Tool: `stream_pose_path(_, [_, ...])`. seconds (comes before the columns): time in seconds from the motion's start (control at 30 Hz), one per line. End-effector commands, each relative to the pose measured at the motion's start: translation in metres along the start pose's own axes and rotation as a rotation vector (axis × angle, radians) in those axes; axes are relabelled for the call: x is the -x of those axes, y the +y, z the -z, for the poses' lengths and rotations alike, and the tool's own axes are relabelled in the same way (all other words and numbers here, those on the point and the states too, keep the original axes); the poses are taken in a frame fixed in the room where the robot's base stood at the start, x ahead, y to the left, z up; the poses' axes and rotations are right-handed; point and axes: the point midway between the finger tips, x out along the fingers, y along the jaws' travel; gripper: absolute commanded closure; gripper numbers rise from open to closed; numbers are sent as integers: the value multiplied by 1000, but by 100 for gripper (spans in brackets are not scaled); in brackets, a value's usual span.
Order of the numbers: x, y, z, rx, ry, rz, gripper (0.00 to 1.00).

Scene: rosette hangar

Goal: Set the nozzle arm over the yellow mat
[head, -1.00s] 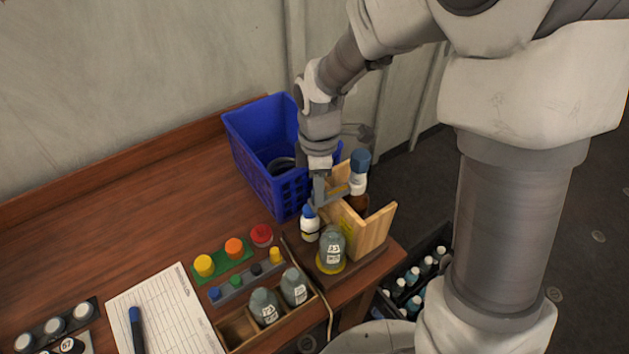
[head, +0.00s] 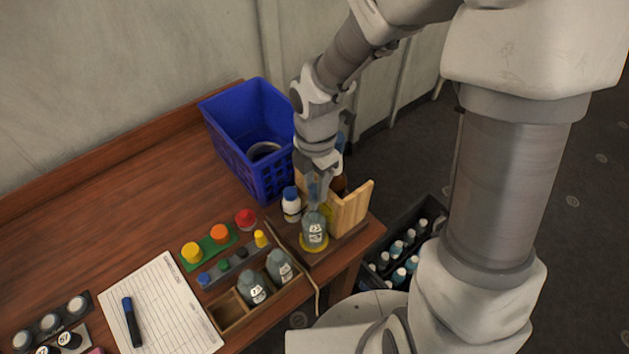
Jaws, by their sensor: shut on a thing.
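The yellow mat (head: 303,246) is a small round disc near the table's front right corner. A grey labelled bottle (head: 315,229) stands on it and hides most of it. My gripper (head: 318,200) is just behind and above this bottle, in front of a light wooden stand (head: 352,209). The gripper is shut, seemingly on the nozzle arm by the stand. The fingers and wrist hide most of the nozzle arm, so I cannot tell exactly where it points. A brown bottle (head: 340,184) in the stand is mostly hidden behind my gripper.
A white bottle with a blue cap (head: 291,205) stands close left of the gripper. A blue crate (head: 235,150) is behind it. A wooden rack (head: 230,312) with grey bottles, coloured caps and a paper sheet (head: 165,305) lie left. A dark crate (head: 390,280) of bottles is below the table edge.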

Motion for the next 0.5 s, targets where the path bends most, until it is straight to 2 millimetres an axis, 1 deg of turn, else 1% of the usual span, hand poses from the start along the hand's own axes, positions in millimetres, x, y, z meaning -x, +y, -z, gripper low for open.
stream_pose_path(0.37, [1,0,-1,6,-3,0,100])
stream_pose_path(0.4, [1,0,-1,5,-2,1,57])
stream_pose_path(0.47, [1,0,-1,5,-2,1,46])
stream_pose_path(0.5, [0,0,-1,5,-2,1,39])
